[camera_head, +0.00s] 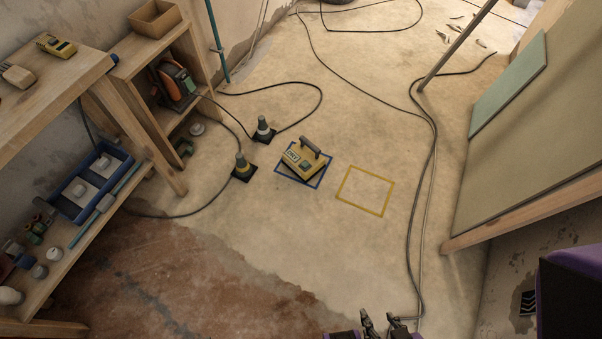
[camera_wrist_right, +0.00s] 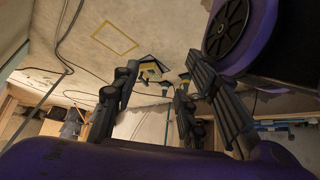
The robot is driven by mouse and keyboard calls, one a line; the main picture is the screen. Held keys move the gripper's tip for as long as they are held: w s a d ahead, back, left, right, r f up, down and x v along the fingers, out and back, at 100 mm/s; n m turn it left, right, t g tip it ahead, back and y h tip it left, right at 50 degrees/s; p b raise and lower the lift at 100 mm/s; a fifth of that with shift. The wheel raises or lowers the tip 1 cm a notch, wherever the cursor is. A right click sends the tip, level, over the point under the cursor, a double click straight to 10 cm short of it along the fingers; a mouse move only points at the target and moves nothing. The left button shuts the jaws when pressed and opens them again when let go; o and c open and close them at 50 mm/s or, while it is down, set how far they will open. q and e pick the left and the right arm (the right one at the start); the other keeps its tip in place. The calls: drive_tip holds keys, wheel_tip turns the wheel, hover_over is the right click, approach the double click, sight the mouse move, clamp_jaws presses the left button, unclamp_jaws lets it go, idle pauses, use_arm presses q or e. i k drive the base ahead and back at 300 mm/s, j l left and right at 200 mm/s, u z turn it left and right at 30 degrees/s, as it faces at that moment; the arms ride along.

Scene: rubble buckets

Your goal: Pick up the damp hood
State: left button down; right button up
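The damp hood appears to be the yellow box with a dark handle on top and a white label (camera_head: 302,159). It sits on the floor within a blue taped square (camera_head: 284,174), turned slightly to it. It also shows small between my fingers in the right wrist view (camera_wrist_right: 150,69), far beyond them. My right gripper (camera_head: 383,321) is at the bottom edge of the head view, well short of the hood. In the right wrist view its fingers (camera_wrist_right: 157,84) stand wide apart with nothing between them. My left gripper is not in view.
An empty yellow taped square (camera_head: 365,191) lies right of the hood. Black cables (camera_head: 432,150) run along the right. A shelf (camera_head: 75,240) stands left, a leaning board (camera_head: 545,130) right. Floor before the hood is clear.

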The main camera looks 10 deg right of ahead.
sight(304, 149)
drive_tip(key=i+l, duration=0.1)
drive_tip(key=i, duration=1.5)
drive_tip(key=l+z, duration=0.05)
drive_tip(key=l, duration=0.05)
